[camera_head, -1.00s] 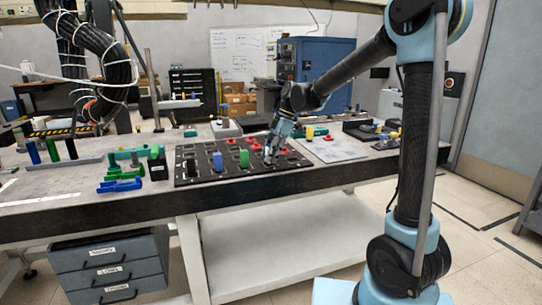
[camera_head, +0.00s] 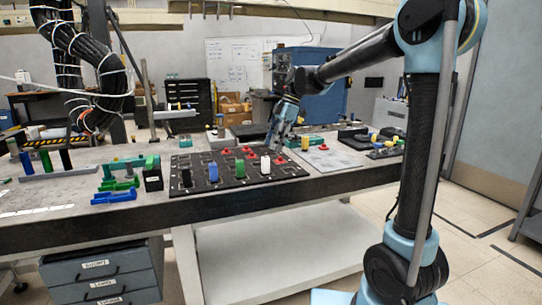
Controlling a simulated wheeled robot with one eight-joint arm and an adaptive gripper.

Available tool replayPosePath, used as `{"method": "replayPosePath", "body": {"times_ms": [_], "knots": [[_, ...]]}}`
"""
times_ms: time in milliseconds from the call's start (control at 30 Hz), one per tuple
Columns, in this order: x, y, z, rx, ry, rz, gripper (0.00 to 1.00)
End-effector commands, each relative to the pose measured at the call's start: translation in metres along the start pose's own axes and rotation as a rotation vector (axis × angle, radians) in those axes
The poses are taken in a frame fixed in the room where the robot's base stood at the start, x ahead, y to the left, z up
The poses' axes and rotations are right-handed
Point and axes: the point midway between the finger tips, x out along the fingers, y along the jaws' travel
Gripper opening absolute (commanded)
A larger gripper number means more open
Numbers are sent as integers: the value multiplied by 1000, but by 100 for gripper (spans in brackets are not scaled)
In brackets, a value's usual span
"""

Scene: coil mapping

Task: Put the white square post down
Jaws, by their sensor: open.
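The white square post (camera_head: 265,164) stands upright on the black board (camera_head: 208,184), in its front row toward the right. My gripper (camera_head: 272,147) is open. Its fingertips are just above and behind the post in the picture, and they look clear of it. The exact gap is too small to tell. Left of the white post on the same board stand a green post (camera_head: 240,168), a blue post (camera_head: 212,172) and a black post (camera_head: 186,177), all upright.
Green and blue holders (camera_head: 118,187) and a black block (camera_head: 153,180) lie to the left. A grey plate (camera_head: 335,157) lies to the right on the worktable (camera_head: 75,210).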

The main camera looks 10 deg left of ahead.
Motion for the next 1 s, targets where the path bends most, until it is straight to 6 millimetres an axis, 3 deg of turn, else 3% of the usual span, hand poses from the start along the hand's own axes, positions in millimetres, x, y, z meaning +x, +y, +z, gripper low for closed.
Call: {"method": "replayPosePath", "body": {"times_ms": [200, 433, 567, 667, 1000], "knots": [[-23, 0, 0, -1, 0, 0, 43], [-28, 0, 0, 1, -1, 0, 43], [-31, -11, 10, 50, -11, 10, 43], [-35, -32, 26, 150, -28, 30, 43], [-37, -138, 103, 653, -101, 149, 43]]}}
